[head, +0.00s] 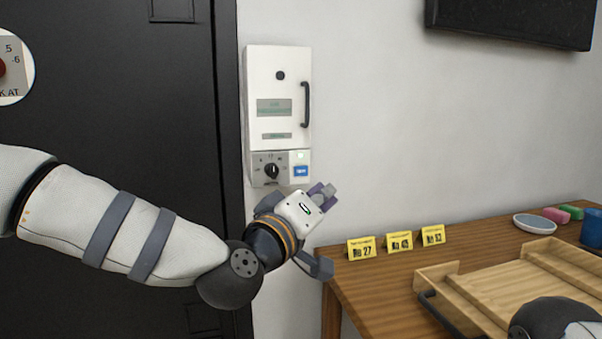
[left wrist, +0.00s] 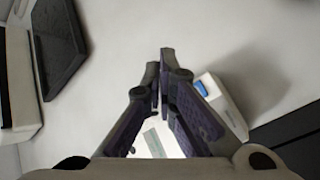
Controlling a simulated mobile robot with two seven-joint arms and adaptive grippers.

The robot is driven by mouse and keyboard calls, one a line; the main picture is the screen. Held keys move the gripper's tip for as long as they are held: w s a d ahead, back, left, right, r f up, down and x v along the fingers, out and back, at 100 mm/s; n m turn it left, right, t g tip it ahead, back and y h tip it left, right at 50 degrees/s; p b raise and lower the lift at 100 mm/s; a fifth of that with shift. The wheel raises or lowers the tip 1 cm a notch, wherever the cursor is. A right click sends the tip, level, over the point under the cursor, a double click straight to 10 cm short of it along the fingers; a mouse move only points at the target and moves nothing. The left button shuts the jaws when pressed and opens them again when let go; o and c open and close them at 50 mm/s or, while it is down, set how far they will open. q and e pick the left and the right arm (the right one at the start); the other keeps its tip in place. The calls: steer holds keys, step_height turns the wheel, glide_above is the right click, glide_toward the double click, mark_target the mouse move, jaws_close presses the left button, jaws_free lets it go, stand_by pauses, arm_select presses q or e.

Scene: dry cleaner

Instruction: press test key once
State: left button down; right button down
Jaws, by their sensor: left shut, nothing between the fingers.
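The blue key (head: 301,171) sits at the lower right of a white wall unit (head: 293,93), beside a dark rotary dial (head: 271,171). Its lettering is too small to read surely. My left gripper (head: 327,190) is shut and empty, just below and right of the key, and seems apart from it. In the left wrist view the shut fingertips (left wrist: 163,76) are in the middle, and the blue key (left wrist: 201,88) on its white housing is to their right. My right gripper is not in view.
A wooden table (head: 375,285) stands at the right with several yellow number cards, a wooden tray (head: 440,276), a pale dish (head: 535,223) and a blue cup (head: 592,229). A dark screen (head: 510,20) hangs above. A black door (head: 110,110) is at the left.

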mark_target(306, 180)
arm_select(q)
steer(key=shift+w+f, duration=0.1)
